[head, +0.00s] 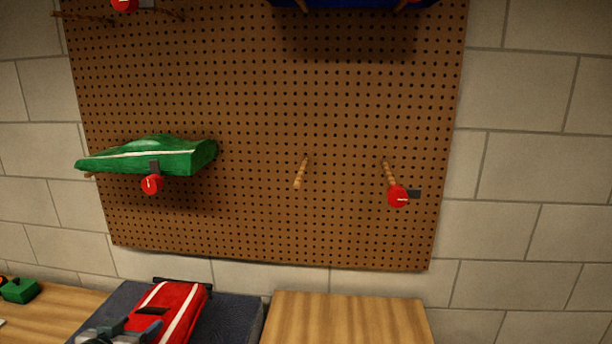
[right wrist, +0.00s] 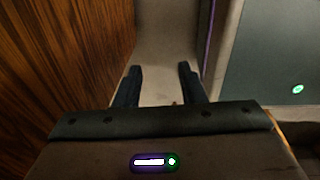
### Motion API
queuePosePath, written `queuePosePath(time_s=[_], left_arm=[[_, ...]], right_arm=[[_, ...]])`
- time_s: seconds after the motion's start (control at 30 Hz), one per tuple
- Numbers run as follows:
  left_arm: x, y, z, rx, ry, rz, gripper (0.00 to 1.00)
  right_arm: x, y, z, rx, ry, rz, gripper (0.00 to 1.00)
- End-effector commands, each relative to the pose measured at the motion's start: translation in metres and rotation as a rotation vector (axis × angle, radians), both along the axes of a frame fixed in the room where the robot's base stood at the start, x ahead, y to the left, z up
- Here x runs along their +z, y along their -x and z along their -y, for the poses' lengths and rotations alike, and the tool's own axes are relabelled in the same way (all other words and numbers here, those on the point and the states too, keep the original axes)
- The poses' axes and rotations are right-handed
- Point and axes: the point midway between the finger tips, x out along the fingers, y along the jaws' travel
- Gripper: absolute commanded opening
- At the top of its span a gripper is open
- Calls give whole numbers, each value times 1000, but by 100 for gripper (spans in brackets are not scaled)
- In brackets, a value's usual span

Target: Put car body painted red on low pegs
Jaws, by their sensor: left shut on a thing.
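The red car body (head: 174,303) with white stripes and a black rear wing is at the bottom left of the head view, over a dark mat (head: 236,312). My left gripper (head: 133,334) is at its near end, shut on it; the lower part is cut off by the picture edge. I cannot tell whether the body touches the mat. Two bare low wooden pegs (head: 300,173) (head: 389,174) stick out of the brown pegboard, with a red round tag (head: 398,196) at the right one. My right gripper (right wrist: 160,84) is open and empty in the right wrist view.
A green car body (head: 150,155) hangs on pegs at the left of the pegboard (head: 250,220). A blue body (head: 350,3) is above the bare pegs. A wooden surface (head: 350,318) is right of the mat. A small green object (head: 19,290) lies far left.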

Motion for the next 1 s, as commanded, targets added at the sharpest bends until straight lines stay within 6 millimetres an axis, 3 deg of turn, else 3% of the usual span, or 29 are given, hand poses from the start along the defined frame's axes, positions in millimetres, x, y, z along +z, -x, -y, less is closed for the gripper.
queuePosePath(time_s=[0.33,0.7,1.0], left_arm=[[-23,0,61,3,13,0,37],[-30,0,127,4,10,0,37],[-28,0,158,4,4,0,37]], right_arm=[[0,0,1,0,1,0,36],[0,0,1,1,1,0,36],[0,0,1,1,1,0,36]])
